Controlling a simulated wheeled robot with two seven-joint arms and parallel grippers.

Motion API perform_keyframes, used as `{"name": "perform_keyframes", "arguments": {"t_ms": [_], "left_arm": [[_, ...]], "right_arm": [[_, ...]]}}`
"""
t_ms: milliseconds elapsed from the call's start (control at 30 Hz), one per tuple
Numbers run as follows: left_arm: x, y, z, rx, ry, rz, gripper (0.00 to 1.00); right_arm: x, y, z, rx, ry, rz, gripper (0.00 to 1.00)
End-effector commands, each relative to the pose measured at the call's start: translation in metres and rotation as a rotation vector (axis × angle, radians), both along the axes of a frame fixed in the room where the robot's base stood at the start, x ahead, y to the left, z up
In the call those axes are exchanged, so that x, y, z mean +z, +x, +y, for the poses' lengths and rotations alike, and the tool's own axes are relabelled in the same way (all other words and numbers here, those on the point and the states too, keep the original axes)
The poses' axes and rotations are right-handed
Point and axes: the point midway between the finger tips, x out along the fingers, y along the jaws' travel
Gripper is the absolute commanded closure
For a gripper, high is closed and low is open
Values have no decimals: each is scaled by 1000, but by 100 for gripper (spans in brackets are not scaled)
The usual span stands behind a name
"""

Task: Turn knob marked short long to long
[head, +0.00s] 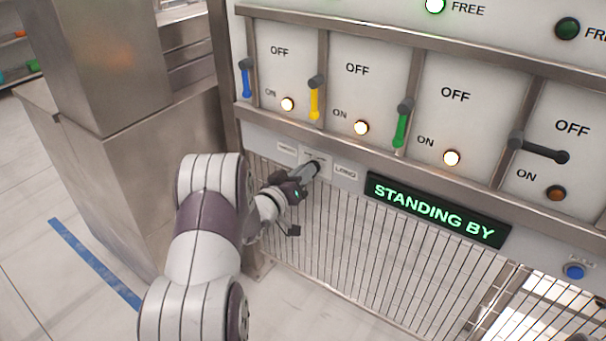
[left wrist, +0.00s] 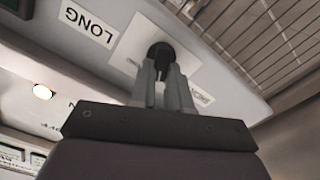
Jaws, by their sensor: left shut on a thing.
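The dark round knob (left wrist: 160,54) sits on a pale square plate (left wrist: 128,52) in the left wrist view. A LONG label (left wrist: 88,25) is beside the plate; the label on the plate's other side is partly hidden and unreadable. My left gripper (left wrist: 166,72) is shut on the knob, one finger on each side. In the head view my left gripper (head: 309,171) reaches the panel just below the lever row and covers most of the knob. The LONG label (head: 345,172) shows right of it. Which way the knob points is hard to tell. My right gripper is not in view.
Above are a blue lever (head: 246,80), a yellow lever (head: 314,98), a green lever (head: 402,124) and a black lever (head: 540,149), with lamps. A STANDING BY display (head: 436,209) is to the right, over a wire grille (head: 370,262). A steel cabinet (head: 140,185) stands left.

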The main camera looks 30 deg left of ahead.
Motion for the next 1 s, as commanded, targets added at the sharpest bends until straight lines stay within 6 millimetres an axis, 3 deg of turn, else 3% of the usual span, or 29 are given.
{"name": "perform_keyframes", "arguments": {"t_ms": [1000], "left_arm": [[-3,-1,-7,-1,895,-72,100]], "right_arm": [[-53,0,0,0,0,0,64]]}}
